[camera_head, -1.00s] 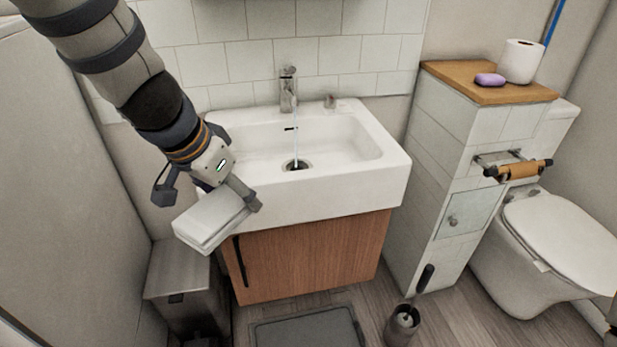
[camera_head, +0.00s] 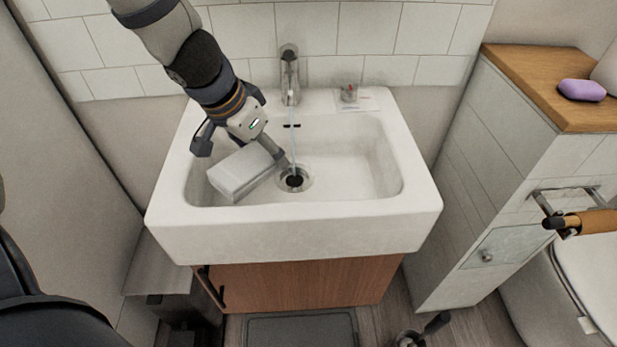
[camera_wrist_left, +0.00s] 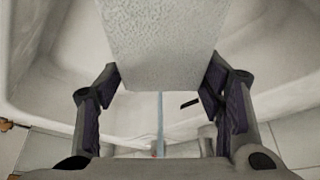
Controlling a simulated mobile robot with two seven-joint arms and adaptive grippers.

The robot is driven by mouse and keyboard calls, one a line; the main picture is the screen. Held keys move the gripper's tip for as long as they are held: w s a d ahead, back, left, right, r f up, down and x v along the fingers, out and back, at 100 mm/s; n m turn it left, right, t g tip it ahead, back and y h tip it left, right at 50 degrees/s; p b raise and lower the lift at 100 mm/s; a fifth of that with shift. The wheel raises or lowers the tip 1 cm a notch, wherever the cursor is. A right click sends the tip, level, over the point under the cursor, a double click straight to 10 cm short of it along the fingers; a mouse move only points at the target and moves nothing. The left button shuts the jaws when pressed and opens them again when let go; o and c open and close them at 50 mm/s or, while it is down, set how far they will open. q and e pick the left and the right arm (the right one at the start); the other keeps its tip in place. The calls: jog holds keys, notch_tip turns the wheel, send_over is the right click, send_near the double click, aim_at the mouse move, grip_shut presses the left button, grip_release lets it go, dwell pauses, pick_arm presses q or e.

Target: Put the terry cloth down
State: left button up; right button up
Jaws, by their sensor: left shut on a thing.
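The terry cloth (camera_head: 240,174) is a pale grey-white folded block, held in my left gripper (camera_head: 246,146). In the head view it is inside the sink basin's outline, left of the drain and the thin water stream. I cannot tell whether it touches the basin. In the left wrist view the cloth (camera_wrist_left: 162,40) fills the top middle, between the two dark fingers of the left gripper (camera_wrist_left: 160,85). The white sink (camera_head: 300,235) lies below, its basin otherwise empty. My right gripper is not in view.
The tap (camera_head: 289,72) stands at the sink's back, with water running (camera_head: 293,140) into the drain (camera_head: 294,180). A small item (camera_head: 349,93) lies on the back right ledge. A tiled cabinet (camera_head: 490,190) with a purple soap (camera_head: 581,90) stands at right. The basin's right half is clear.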

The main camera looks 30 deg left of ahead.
pick_arm(q)
notch_tip(320, 180, down, 7)
jog(key=shift+r, duration=0.1)
jog(key=w+d, duration=0.1)
jog(key=d, duration=0.1)
jog(key=w+d, duration=0.2)
jog(key=w+d+b, duration=0.1)
jog(key=d, duration=0.2)
jog(key=shift+w+f, duration=0.15)
jog(key=shift+f, duration=0.6)
jog(key=shift+a+r, duration=0.1)
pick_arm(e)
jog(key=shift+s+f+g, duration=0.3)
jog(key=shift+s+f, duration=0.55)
pick_arm(q)
jog(key=o, duration=1.2)
jog(key=shift+o, duration=0.2)
